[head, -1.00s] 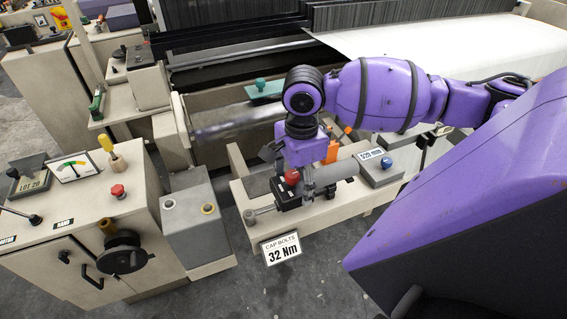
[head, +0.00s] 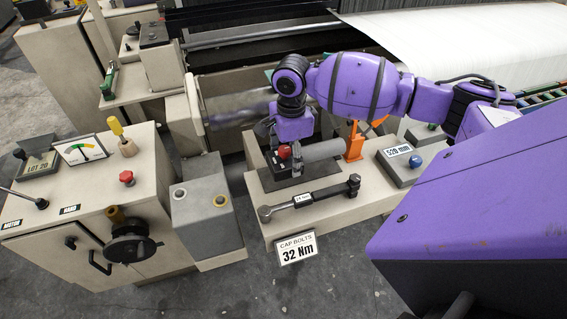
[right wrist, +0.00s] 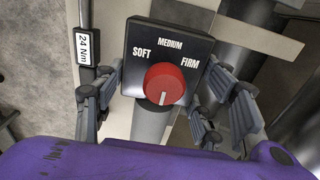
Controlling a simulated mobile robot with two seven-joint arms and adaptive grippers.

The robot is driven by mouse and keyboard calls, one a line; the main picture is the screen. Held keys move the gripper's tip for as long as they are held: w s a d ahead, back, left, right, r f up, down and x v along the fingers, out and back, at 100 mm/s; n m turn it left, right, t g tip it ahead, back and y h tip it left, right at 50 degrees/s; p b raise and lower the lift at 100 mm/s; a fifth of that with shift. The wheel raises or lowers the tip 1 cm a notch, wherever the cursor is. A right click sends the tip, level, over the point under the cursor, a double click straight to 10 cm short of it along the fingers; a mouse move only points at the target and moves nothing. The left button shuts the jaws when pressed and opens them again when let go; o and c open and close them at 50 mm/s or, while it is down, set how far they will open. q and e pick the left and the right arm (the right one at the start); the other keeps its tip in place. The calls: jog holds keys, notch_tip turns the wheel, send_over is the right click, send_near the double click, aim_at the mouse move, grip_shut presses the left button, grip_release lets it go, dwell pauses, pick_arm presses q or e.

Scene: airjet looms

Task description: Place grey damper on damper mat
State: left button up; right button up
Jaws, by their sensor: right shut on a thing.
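The grey damper is a grey cylinder (head: 324,149) lying level, with a black dial plate marked SOFT, MEDIUM and FIRM (right wrist: 171,44) and a red knob (right wrist: 164,83) at its left end. In the right wrist view, the cylinder shows below the knob (right wrist: 150,122). My right gripper (head: 291,143) comes down over the damper and is shut on it, its fingers on both sides in the wrist view. In the head view, the arm hides part of the grip. My left gripper is out of view.
A torque wrench (head: 310,197) lies along the front of the beige bench (head: 345,207). A grey block marked 520 mm (head: 400,167) and an orange stand (head: 355,142) are to the right. A grey box (head: 203,212) and control cabinet (head: 85,225) stand left.

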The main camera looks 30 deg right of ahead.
jog(key=shift+w+f, duration=0.75)
jog(key=shift+w+f+b, duration=0.15)
jog(key=shift+f, duration=0.75)
jog(key=shift+w+f+b, duration=0.1)
jog(key=shift+f+b, duration=0.05)
jog(key=shift+f, duration=0.7)
jog(key=shift+f, duration=0.1)
jog(key=o, duration=1.6)
jog(key=shift+c, duration=0.2)
